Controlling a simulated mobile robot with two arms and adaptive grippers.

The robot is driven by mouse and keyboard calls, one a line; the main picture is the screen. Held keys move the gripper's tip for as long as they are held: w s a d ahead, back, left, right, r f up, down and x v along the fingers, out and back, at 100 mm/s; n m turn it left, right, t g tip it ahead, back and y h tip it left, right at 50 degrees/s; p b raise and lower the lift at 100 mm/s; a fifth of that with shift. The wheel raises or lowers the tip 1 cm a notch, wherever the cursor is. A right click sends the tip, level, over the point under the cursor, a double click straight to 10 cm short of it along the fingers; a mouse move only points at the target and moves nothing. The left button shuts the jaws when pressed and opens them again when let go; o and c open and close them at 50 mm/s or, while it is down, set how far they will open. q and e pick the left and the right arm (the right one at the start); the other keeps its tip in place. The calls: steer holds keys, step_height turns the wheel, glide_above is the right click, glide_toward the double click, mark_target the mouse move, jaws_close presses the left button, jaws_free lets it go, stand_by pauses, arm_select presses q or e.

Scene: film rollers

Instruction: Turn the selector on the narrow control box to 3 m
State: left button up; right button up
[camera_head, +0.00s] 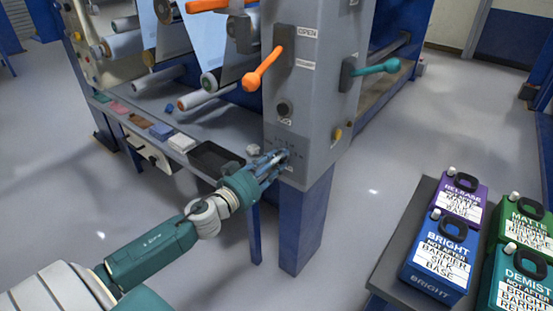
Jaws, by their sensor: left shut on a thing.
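The narrow control box (315,75) is a grey upright panel on a blue leg, right of the rollers. My left gripper (279,160) reaches in from the left and is shut at the lower part of its front face, on what appears to be the selector. The fingers hide the selector, so its setting cannot be read. Small marks show on the panel just above the fingers. My right gripper is not in view.
An orange lever (264,69) and a black knob (284,109) sit above my left gripper; a teal lever (377,67) is on the side face. A black tray (212,157) lies left of the box. Paint cans, including a blue can (437,256), stand on a stand at right.

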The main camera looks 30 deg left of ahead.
arm_select(q)
steer(key=shift+d+f+m+p, duration=0.1)
steer(key=shift+m+p, duration=0.3)
steer(key=shift+m, duration=3.85)
steer(key=shift+d+f+m+p, duration=0.15)
steer(key=shift+m+p, duration=0.3)
steer(key=shift+m, duration=3.75)
steer(key=shift+d+m+p, duration=0.1)
steer(key=shift+m+p, duration=0.3)
steer(key=shift+m, duration=3.85)
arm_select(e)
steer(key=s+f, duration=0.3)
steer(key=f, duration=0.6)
arm_select(q)
steer(key=shift+s+f, duration=0.1)
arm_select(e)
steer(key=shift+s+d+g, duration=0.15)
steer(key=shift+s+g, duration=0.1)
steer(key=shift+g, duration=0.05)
arm_select(q)
steer(key=o, duration=1.1)
steer(key=shift+o, duration=0.2)
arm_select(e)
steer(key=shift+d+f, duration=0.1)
